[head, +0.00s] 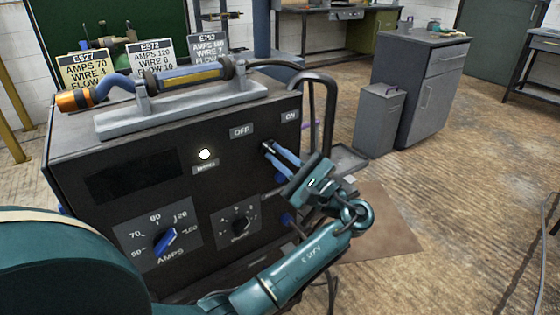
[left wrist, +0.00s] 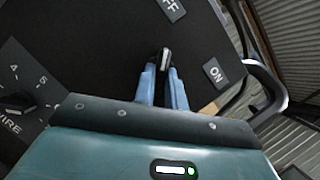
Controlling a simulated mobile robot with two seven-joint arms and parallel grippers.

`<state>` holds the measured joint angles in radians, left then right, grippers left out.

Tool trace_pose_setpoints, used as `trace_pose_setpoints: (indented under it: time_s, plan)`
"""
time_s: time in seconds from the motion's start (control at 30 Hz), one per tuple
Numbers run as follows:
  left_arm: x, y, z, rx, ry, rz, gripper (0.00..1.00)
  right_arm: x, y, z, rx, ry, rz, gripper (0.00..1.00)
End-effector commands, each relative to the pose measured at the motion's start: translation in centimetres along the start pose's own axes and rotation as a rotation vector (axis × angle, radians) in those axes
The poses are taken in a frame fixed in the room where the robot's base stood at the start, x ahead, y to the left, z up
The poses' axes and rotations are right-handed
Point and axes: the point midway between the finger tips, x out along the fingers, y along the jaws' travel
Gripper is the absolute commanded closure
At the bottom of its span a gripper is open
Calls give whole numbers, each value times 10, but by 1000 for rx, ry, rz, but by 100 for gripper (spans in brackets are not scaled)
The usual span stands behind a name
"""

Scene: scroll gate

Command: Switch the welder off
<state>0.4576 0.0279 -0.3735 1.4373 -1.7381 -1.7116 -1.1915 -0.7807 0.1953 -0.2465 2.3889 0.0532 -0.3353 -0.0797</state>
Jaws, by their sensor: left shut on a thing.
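The welder (head: 70,165) is a dark box with a front panel at the left of the head view. A round white lamp (head: 205,155) on the panel looks lit. My right gripper is not in view.
An AMPS knob (head: 166,239) and a wire knob (head: 240,225) sit lower on the panel. A torch (head: 190,76) rests in a cradle on top, before several signs.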

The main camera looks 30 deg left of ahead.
Motion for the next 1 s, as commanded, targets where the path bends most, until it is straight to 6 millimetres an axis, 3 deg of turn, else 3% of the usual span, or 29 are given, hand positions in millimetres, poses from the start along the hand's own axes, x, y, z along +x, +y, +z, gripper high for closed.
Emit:
trace_pose_setpoints:
  time_s: [0.53,0.57,0.8,1.0]
  plan:
    - [0,0,0,-28,1,12,100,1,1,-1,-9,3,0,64]
    - [0,0,0,-28,1,12,87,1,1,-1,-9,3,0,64]
    - [0,0,0,-26,1,11,67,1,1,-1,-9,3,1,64]
    - [0,0,0,-25,0,11,66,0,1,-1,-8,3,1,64]
